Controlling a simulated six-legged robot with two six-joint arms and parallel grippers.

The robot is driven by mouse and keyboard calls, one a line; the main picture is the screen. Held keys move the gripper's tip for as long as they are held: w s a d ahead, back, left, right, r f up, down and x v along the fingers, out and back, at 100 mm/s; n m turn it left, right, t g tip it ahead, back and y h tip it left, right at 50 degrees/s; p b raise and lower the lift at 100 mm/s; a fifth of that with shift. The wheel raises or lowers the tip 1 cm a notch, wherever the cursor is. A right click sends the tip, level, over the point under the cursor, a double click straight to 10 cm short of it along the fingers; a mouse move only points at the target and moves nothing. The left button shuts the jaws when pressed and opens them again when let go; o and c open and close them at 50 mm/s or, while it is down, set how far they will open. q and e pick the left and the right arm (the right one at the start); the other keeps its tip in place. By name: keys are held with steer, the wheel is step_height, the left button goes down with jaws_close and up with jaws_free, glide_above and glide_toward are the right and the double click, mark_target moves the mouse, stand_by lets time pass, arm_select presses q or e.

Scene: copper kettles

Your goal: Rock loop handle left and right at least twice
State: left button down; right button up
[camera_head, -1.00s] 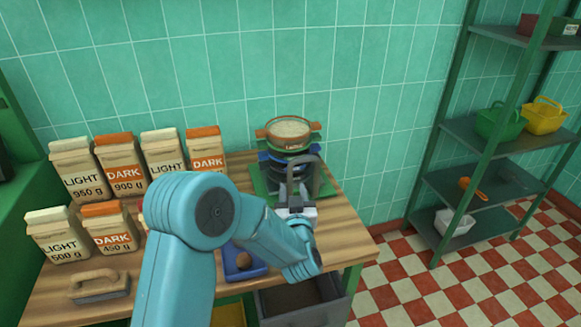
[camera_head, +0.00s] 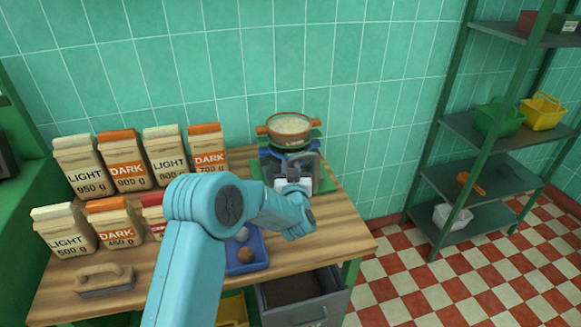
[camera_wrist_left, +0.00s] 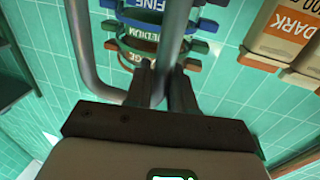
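A grey loop handle (camera_head: 317,165) stands in front of a stack of coloured sieve rings (camera_head: 284,160) on the worktable, partly hidden by my left gripper. In the left wrist view the loop handle (camera_wrist_left: 84,45) is a bent grey tube, with one bar between my fingers. My left gripper (camera_head: 293,180) is at the handle; in the wrist view its dark fingers (camera_wrist_left: 165,80) are close on either side of that bar. The sieve rings (camera_wrist_left: 150,45) behind carry labels, including FINE and MEDIUM. My right gripper is out of view.
Several LIGHT and DARK bags (camera_head: 124,160) stand at the left. A blue tray (camera_head: 262,262) with small round items and a wooden-handled tool (camera_head: 104,281) lie at the front. A green shelf rack (camera_head: 480,140) stands right.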

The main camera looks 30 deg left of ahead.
arm_select(q)
steer(key=b, duration=0.2)
steer(key=s+a+n+b, duration=0.1)
steer(key=b, duration=0.1)
steer(key=shift+s+f+n, duration=0.1)
steer(key=shift+f+n, duration=0.15)
steer(key=shift+n, duration=0.05)
steer(key=c, duration=1.1)
jaws_free()
steer(key=shift+s, duration=0.1)
steer(key=b+v, duration=0.2)
steer(key=v, duration=1.4)
steer(key=shift+f+b, duration=0.25)
steer(key=shift+b, duration=0.05)
